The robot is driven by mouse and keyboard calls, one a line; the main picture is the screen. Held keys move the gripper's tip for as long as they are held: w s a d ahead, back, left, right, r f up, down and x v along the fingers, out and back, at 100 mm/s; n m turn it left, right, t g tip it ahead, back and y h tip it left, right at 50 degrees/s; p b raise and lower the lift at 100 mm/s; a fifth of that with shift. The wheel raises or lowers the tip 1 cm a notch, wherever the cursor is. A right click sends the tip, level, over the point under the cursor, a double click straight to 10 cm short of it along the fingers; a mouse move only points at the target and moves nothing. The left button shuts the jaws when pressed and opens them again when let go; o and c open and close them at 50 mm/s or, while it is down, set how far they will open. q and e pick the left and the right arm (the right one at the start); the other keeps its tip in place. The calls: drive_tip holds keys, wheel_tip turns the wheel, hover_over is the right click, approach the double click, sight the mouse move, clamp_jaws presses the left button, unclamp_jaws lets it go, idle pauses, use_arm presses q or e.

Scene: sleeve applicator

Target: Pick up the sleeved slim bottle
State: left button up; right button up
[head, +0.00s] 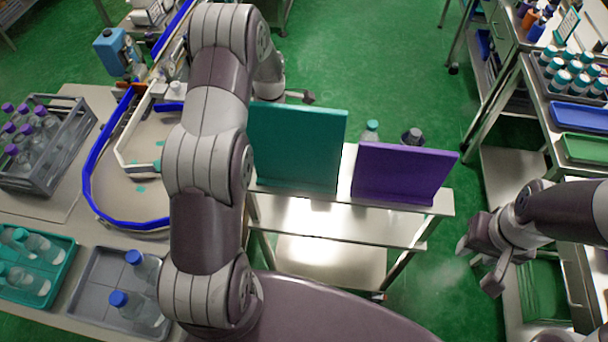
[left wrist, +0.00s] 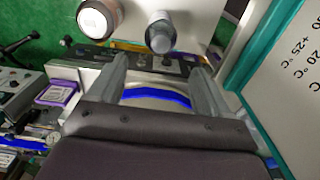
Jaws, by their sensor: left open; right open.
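My left gripper (left wrist: 158,68) is open in the left wrist view, with its two grey fingers apart and nothing held between them. I cannot tell for certain which is the sleeved slim bottle. In the head view my left arm reaches away over the table's right side, and its gripper is hard to make out. My right gripper (head: 484,262) is open and empty above the floor at the right.
A teal panel (head: 297,145) and a purple panel (head: 404,173) stand on a metal stand, with a teal-capped bottle (head: 370,131) behind. A blue-edged curved track (head: 90,190), bottle crate (head: 38,180) and trays fill the left table. Shelves with trays stand right.

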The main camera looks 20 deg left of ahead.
use_arm(q)
drive_tip(key=shift+s+d+f+p, duration=0.1)
drive_tip(key=shift+f+p, duration=0.25)
drive_tip(key=shift+f, duration=0.2)
drive_tip(key=shift+s+d+f+p, duration=0.1)
drive_tip(key=shift+f+p, duration=0.25)
drive_tip(key=shift+f, duration=0.2)
drive_tip(key=f, duration=0.1)
drive_tip(key=a+f+p, duration=0.1)
drive_tip(key=f, duration=0.1)
drive_tip(key=a+f, duration=0.1)
drive_tip(key=f, duration=0.1)
drive_tip(key=shift+p, duration=0.3)
drive_tip(key=d+f+p, duration=0.2)
drive_tip(key=f+p, duration=0.1)
drive_tip(key=shift+w, duration=0.1)
drive_tip(key=shift+a+f, duration=0.2)
drive_tip(key=shift+f, duration=1)
drive_tip(key=shift+a+f, duration=0.2)
drive_tip(key=shift+a, duration=0.05)
drive_tip(key=shift+d+r, duration=0.1)
drive_tip(key=shift+d, duration=0.2)
drive_tip(key=c, duration=1.3)
clamp_jaws()
drive_tip(key=shift+a, duration=0.15)
use_arm(e)
wheel_tip(320, 180, up, 7)
drive_tip(key=a, duration=0.1)
drive_tip(key=shift+s+f, duration=0.15)
drive_tip(key=shift+s, duration=0.05)
